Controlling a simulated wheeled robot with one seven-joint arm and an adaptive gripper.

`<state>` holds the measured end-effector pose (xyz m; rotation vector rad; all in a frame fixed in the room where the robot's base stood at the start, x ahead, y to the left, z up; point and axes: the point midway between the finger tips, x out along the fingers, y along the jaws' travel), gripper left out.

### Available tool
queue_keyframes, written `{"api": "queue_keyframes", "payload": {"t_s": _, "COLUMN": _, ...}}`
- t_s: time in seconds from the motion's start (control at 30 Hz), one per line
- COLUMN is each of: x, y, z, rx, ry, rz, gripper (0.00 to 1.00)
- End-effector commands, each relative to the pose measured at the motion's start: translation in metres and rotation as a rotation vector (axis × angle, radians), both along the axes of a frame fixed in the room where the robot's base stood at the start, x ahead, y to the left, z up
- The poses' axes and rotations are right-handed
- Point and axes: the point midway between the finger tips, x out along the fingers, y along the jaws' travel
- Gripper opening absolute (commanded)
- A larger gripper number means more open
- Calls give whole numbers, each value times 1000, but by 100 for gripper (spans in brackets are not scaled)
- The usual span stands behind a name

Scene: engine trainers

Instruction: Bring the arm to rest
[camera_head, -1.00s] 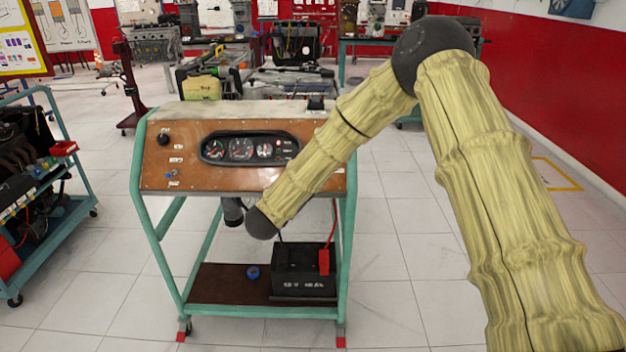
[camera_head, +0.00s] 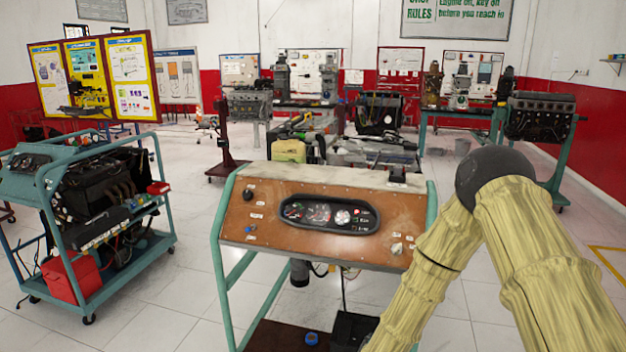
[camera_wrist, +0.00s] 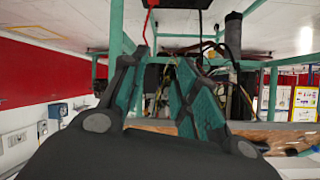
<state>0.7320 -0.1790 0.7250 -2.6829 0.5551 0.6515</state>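My arm (camera_head: 540,255) is in the lower right of the head view. It bends at a dark elbow joint, and its forearm (camera_head: 430,275) runs down and left out of the picture, in front of the trainer's right side. My gripper is outside the head view. In the wrist view, my gripper (camera_wrist: 163,57) shows two green-padded fingers with a gap between the tips. Nothing is held between them. The wrist picture is upside down, with trainer frame tubes, a hose and a red cable beyond the fingers.
A dashboard trainer (camera_head: 290,247) on a teal frame stands close in front, with a black battery (camera_head: 352,330) on its low shelf. An engine cart (camera_head: 105,290) is at the left. Engine stands and benches line the back. Floor is clear between cart and trainer.

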Motion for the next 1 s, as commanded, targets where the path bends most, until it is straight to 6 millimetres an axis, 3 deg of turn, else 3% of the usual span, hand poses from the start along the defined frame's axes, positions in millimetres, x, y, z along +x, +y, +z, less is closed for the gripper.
{"api": "queue_keyframes", "payload": {"t_s": 0.03, "x": -22, "y": 0, "z": -21, "rx": -1, "ry": 62, "rz": 41, "gripper": 30}}
{"api": "queue_keyframes", "payload": {"t_s": 0.2, "x": -99, "y": -2, "z": -82, "rx": 9, "ry": 275, "rz": 174, "gripper": 30}}
{"api": "queue_keyframes", "payload": {"t_s": 0.4, "x": -203, "y": -12, "z": -133, "rx": 26, "ry": 532, "rz": 305, "gripper": 30}}
{"api": "queue_keyframes", "payload": {"t_s": 0.5, "x": -258, "y": -19, "z": -149, "rx": 37, "ry": 663, "rz": 363, "gripper": 30}}
{"api": "queue_keyframes", "payload": {"t_s": 0.7, "x": -359, "y": -36, "z": -162, "rx": 59, "ry": 904, "rz": 453, "gripper": 30}}
{"api": "queue_keyframes", "payload": {"t_s": 0.8, "x": -394, "y": -42, "z": -161, "rx": 67, "ry": 989, "rz": 481, "gripper": 30}}
{"api": "queue_keyframes", "payload": {"t_s": 0.9, "x": -416, "y": -47, "z": -160, "rx": 73, "ry": 1042, "rz": 496, "gripper": 30}}
{"api": "queue_keyframes", "payload": {"t_s": 1.0, "x": -425, "y": -48, "z": -159, "rx": 77, "ry": 1064, "rz": 505, "gripper": 30}}
